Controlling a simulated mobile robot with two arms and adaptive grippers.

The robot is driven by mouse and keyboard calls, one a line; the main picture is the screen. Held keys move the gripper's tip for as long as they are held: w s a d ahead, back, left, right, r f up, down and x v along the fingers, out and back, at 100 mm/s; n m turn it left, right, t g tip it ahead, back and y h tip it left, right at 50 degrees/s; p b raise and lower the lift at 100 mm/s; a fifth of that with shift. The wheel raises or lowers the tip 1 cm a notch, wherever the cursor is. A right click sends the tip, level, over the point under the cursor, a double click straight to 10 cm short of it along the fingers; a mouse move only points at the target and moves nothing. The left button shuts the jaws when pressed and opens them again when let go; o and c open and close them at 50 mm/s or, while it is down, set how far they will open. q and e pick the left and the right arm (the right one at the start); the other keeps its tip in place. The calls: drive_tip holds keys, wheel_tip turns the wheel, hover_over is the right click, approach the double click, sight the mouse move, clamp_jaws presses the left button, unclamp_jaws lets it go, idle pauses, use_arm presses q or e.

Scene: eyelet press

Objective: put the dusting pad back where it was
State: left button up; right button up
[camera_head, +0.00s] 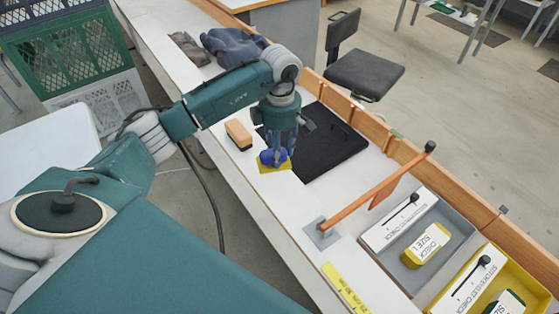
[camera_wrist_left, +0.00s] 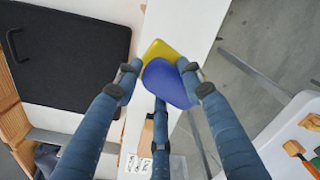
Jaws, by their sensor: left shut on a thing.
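The dusting pad appears to be the rounded blue piece (camera_head: 268,157) at the tips of my left gripper (camera_head: 279,153). My left gripper points down over the near side of the white bench and is shut on the blue pad. In the left wrist view, its fingers hold the blue pad (camera_wrist_left: 166,84) from several sides. A flat yellow square (camera_head: 274,168) shows right under the pad, and its yellow edge (camera_wrist_left: 158,50) also shows in the left wrist view. I cannot tell whether the pad touches it. My right gripper is not in view.
A tan block (camera_head: 239,131) stands close beside the gripper. A black board with a handle (camera_head: 335,150) lies behind it. An orange bar on a post (camera_head: 365,199), a grey tray (camera_head: 456,240) and a yellow tray (camera_head: 540,262) are to the right. Dark cloth (camera_head: 232,45) lies farther back.

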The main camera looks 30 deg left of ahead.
use_arm(q)
drive_tip(key=shift+f, duration=0.75)
wheel_tip(320, 180, down, 4)
drive_tip(key=shift+p, duration=0.6)
drive_tip(key=shift+f, duration=0.3)
drive_tip(key=o, duration=1.3)
